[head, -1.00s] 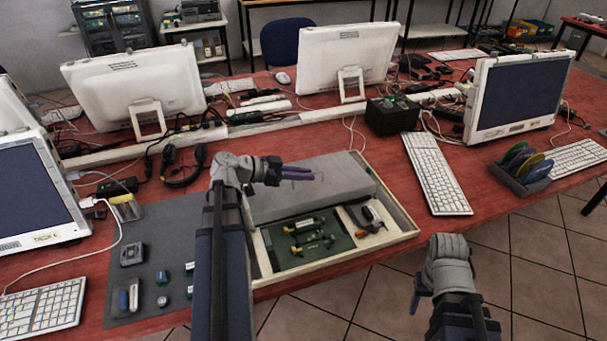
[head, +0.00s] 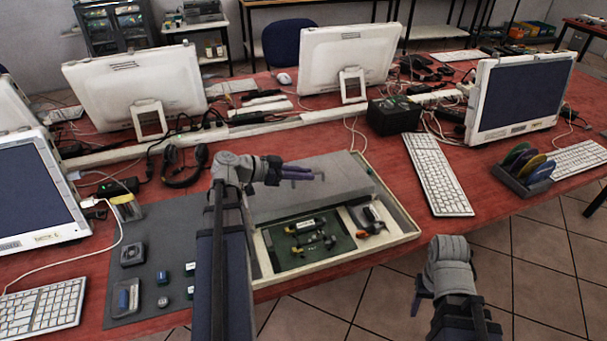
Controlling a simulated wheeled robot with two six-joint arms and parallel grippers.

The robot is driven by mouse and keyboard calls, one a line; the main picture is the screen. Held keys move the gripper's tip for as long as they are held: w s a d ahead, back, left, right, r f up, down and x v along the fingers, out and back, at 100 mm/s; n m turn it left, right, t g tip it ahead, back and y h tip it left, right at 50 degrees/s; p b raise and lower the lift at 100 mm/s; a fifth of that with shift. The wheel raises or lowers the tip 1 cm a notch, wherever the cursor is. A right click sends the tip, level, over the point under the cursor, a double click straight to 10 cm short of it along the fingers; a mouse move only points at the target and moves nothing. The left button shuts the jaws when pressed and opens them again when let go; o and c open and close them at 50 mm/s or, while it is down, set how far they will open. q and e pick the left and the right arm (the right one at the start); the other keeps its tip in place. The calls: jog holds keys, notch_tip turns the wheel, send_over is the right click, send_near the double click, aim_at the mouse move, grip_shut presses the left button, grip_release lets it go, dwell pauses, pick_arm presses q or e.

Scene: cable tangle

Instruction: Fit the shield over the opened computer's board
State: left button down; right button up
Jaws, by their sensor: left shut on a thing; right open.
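The opened computer (head: 408,229) lies as a shallow cream tray on the red table. Its green board (head: 318,258) shows in the front part, with small parts on it. The shield (head: 335,180), a flat grey plate, covers the back part of the tray. Whether it rests there or hangs just above, I cannot tell. My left gripper (head: 318,174) is over the shield, its purple fingers pointing right, shut on the shield; the contact itself is hard to see. My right gripper (head: 417,297) is open and empty, low at the right, off the table's front edge.
A dark mat (head: 146,297) with small parts lies left of my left arm. A keyboard (head: 437,175), a black box (head: 393,116) and a rack of discs (head: 524,173) stand to the right. Monitors and cables fill the back. Floor lies beyond the front edge.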

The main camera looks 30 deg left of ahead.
aim_at(279, 191)
pick_arm(q)
jog(key=shift+f+b, duration=0.3)
jog(key=shift+f, duration=0.05)
dwell(0.3)
jog(key=c, duration=0.8)
grip_release()
jog(key=p+v, duration=0.2)
jog(key=v, duration=0.4)
jog(key=shift+s+a+r+p, duration=0.15)
jog(key=shift+p, duration=0.2)
jog(key=shift+s+a+r, duration=0.15)
jog(key=shift+s+a, duration=0.25)
jog(key=shift+s, duration=0.1)
